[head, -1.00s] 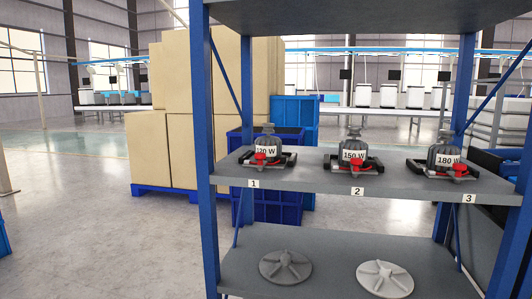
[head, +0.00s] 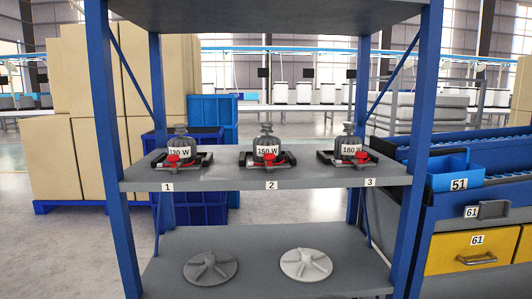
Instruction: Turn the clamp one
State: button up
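In the head view, three motors stand in a row on the middle shelf (head: 225,181) of a blue-framed rack, each in a dark clamp with red parts. The clamp above label 1 (head: 178,159) is at the left and its motor (head: 180,146) reads "120 W", its first digit hard to read. The clamp above label 2 (head: 267,159) holds a motor marked 150 W. The clamp above label 3 (head: 350,156) holds a motor marked 180 W. The fine position of the red parts is too small to tell. My gripper is not in view.
Two fan wheels, one dark (head: 210,268) and one light (head: 306,264), lie on the lower shelf. Blue rack posts (head: 113,150) flank the shelves. At right stand a blue bin marked 51 (head: 455,174) and a yellow drawer (head: 475,250). Stacked boxes (head: 55,155) stand behind left.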

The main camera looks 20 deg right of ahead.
aim_at(174, 158)
jog(key=u, duration=1.6)
jog(key=i, duration=0.5)
jog(key=z, duration=0.7)
